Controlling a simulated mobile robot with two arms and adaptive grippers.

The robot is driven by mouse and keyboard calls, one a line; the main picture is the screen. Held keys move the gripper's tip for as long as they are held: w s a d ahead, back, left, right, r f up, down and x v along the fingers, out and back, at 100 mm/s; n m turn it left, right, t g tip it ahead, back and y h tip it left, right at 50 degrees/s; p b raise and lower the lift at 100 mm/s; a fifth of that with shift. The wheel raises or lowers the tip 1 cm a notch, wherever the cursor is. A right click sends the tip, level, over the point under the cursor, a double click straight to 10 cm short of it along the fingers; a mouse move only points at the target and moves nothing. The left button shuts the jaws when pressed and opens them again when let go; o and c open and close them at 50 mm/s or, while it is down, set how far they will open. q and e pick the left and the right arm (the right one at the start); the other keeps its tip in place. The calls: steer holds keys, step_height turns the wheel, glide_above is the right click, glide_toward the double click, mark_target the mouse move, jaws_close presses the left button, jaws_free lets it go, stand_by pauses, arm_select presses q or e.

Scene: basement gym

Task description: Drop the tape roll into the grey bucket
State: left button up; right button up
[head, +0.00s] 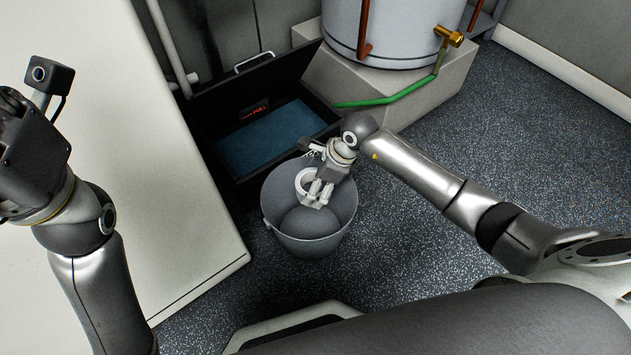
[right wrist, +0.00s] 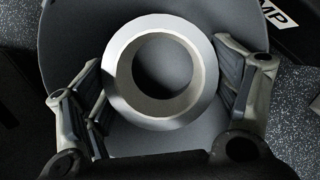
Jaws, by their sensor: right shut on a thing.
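The tape roll (head: 305,181) is a pale ring. It also shows in the right wrist view (right wrist: 118,70), with its open hole facing the camera. My right gripper (head: 317,190) is shut on the tape roll, one finger on each side of it. The grey bucket (head: 300,245) stands on the floor, and the gripper and roll are over its open mouth. In the right wrist view the bucket (right wrist: 65,45) is behind the roll. My left gripper (head: 25,150) is at the left edge of the head view, its fingers not visible.
A dark open box (head: 215,125) with blue inside sits behind the bucket. A white cylindrical tank (head: 390,30) stands on a concrete block (head: 400,90), with a green hose (head: 390,101) running along it. A pale cabinet (head: 150,180) is to the left. Speckled floor (head: 500,130) is clear at right.

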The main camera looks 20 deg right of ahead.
steer(key=shift+f, duration=0.2)
steer(key=o, duration=1)
steer(key=shift+o, duration=0.2)
steer(key=v, duration=1.2)
